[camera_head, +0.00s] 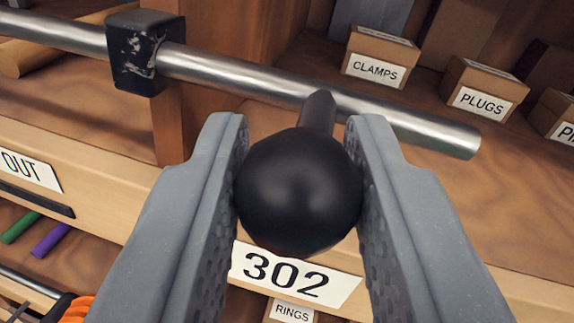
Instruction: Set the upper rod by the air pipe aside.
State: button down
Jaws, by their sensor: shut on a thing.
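A shiny metal rod (235,75) runs across the top of the view, sloping down to a free end at the right. A black block (146,50) with worn patches sits around it at the left. A black ball knob (298,190) on a short dark stem (318,110) is in front of the rod. The stem reaches the rod; I cannot tell how they are joined. My gripper (299,180) is shut on the ball knob, one grey finger on each side. I cannot identify an air pipe in this view.
Wooden shelving stands behind. Boxes marked CLAMPS (376,60) and PLUGS (482,95) stand on a shelf at upper right. A label 302 (290,275) is on the shelf edge. A RINGS box (290,310) is below. Green (20,226) and purple (51,240) rods lie at lower left.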

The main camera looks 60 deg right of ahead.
jog(key=shift+s+r, duration=0.1)
jog(key=c, duration=1.2)
grip_release()
jog(key=shift+s, duration=0.1)
jog(key=b+v, duration=0.3)
jog(key=v, duration=1)
jog(key=shift+s+a, duration=0.2)
jog(key=shift+a, duration=0.15)
